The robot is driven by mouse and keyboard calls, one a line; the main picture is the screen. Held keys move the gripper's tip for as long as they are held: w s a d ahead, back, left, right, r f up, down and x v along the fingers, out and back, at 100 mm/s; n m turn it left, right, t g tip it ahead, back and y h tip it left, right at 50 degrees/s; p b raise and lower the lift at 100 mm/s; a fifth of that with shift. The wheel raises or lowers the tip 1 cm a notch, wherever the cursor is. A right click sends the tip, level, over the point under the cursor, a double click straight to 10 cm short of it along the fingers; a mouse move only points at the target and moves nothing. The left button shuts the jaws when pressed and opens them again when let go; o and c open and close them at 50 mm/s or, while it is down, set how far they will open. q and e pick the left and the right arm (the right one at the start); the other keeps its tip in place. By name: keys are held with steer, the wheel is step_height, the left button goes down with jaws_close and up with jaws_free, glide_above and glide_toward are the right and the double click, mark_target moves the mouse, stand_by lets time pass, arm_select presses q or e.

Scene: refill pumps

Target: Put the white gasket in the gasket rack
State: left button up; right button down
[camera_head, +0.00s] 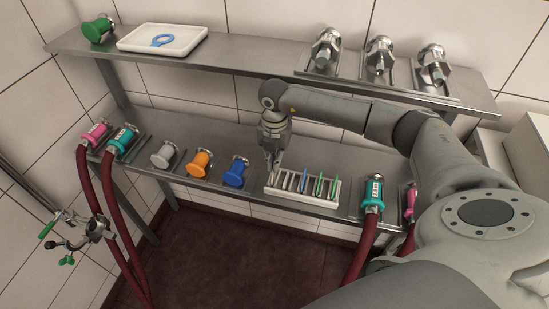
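The gasket rack (322,200) is a pale slotted holder on the lower metal shelf. Several thin gaskets stand on edge in it: pale ones toward the left, a blue one (304,181) and green ones (318,186) to the right. I cannot tell which pale piece is the white gasket. My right gripper (271,163) points down just above the rack's left end. Its fingers are small and dark here, and I cannot see whether they are open, shut or holding a gasket. My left gripper is not in view.
A white tray (135,40) holding a blue ring (162,41) is on the upper shelf (230,52). Blue (236,172), orange (200,163) and grey (163,154) caps stand left of the rack. A teal hose coupling (373,195) is on its right.

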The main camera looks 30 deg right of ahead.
steer(key=shift+f, duration=0.35)
stand_by(0.4)
steer(key=c, duration=1.6)
jaws_free()
steer(key=shift+o, duration=0.2)
steer(key=shift+r, duration=0.1)
step_height(320, 180, up, 7)
steer(key=shift+r, duration=0.2)
